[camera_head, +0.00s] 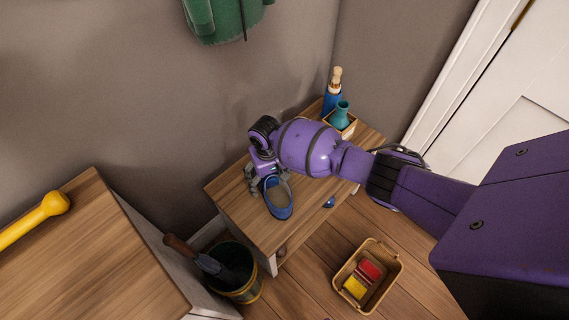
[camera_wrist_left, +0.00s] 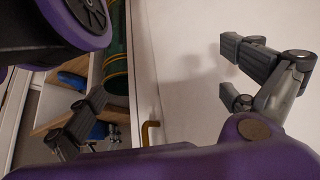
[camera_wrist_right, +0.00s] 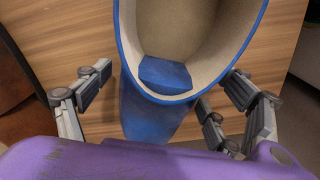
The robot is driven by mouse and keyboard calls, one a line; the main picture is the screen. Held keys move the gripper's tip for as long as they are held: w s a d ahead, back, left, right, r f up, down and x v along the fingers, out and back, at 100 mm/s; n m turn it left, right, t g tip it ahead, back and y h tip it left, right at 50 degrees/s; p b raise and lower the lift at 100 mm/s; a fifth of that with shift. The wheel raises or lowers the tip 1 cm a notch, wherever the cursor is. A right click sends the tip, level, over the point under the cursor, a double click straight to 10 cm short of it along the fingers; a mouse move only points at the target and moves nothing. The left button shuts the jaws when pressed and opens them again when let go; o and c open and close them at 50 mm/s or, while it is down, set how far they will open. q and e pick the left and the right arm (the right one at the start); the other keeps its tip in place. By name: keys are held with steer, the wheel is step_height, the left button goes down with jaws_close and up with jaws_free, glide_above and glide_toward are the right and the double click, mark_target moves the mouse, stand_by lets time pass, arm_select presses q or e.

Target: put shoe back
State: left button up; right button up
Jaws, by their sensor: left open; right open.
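A blue shoe (camera_head: 277,208) with a pale lining lies on top of a small wooden bench (camera_head: 237,213). My right gripper (camera_head: 265,184) is at one end of the shoe. In the right wrist view the open fingers of the right gripper (camera_wrist_right: 163,92) stand on either side of the blue shoe (camera_wrist_right: 151,112), with a visible gap at the left. Contact at the right cannot be told. My left gripper (camera_wrist_left: 155,92) is open and empty beside a pale surface; it is outside the head view. Part of the shoe's end is hidden by my right gripper in the head view.
A blue bottle (camera_head: 332,98) and a teal vase (camera_head: 341,115) stand at the bench's far end. A small blue thing (camera_head: 329,202) shows below its edge. A bucket (camera_head: 245,288) and a tan basket (camera_head: 368,277) stand on the floor. A wooden-topped cabinet (camera_head: 90,260) is at left.

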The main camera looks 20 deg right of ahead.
step_height(320, 180, up, 11)
steer(key=p, duration=0.3)
steer(key=shift+w+r, duration=0.1)
steer(key=shift+r, duration=0.6)
